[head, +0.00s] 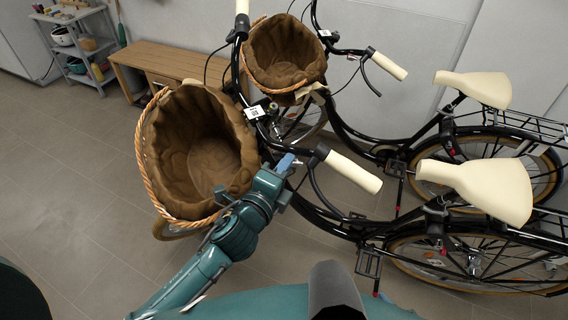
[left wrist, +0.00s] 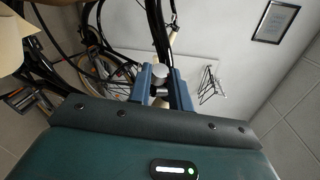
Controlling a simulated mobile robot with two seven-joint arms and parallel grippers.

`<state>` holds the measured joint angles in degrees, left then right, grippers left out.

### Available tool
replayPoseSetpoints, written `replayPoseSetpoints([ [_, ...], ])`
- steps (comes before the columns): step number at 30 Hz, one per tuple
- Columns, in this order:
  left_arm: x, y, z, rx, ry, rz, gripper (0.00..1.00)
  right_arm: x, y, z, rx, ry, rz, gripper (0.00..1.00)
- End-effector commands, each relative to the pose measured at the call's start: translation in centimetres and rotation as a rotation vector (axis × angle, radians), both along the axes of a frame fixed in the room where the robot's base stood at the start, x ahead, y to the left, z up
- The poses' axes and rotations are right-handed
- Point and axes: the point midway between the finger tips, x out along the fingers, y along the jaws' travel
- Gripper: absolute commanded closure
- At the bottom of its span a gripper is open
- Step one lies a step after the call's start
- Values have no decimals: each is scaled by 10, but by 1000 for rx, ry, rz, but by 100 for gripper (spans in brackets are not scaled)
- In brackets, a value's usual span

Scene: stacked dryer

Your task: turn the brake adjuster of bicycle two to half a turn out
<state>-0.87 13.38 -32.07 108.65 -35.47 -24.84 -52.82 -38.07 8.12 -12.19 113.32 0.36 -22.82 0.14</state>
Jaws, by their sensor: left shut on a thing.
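The nearer black bicycle (head: 325,215) has a cream saddle, cream grips and a small white tag (head: 254,112) on its handlebar; I cannot read the tag for sure. My left gripper (head: 284,166) reaches in past the basket to the handlebar, beside the near cream grip (head: 352,172). In the left wrist view, the blue fingers of my left gripper (left wrist: 161,88) are shut on a small silver round part (left wrist: 155,74), which looks like the brake adjuster. Its turn marks are too small to read. In the head view the fingers and arm hide it. My right gripper is not in view.
A brown-lined wicker basket (head: 190,150) sits right beside my left arm. A second black bicycle (head: 400,160) with its own basket (head: 285,55) stands close behind. A wooden bench (head: 165,62) and a grey shelf cart (head: 78,40) stand at the back left. The left floor is clear.

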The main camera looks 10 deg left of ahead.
Motion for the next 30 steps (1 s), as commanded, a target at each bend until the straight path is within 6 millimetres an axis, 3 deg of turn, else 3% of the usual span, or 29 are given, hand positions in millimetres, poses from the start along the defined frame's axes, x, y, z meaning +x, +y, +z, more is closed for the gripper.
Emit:
replayPoseSetpoints([
  [18,3,-1,10,-63,407,78,100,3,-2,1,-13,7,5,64],
  [30,4,-1,11,-79,503,98,100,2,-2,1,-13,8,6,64],
])
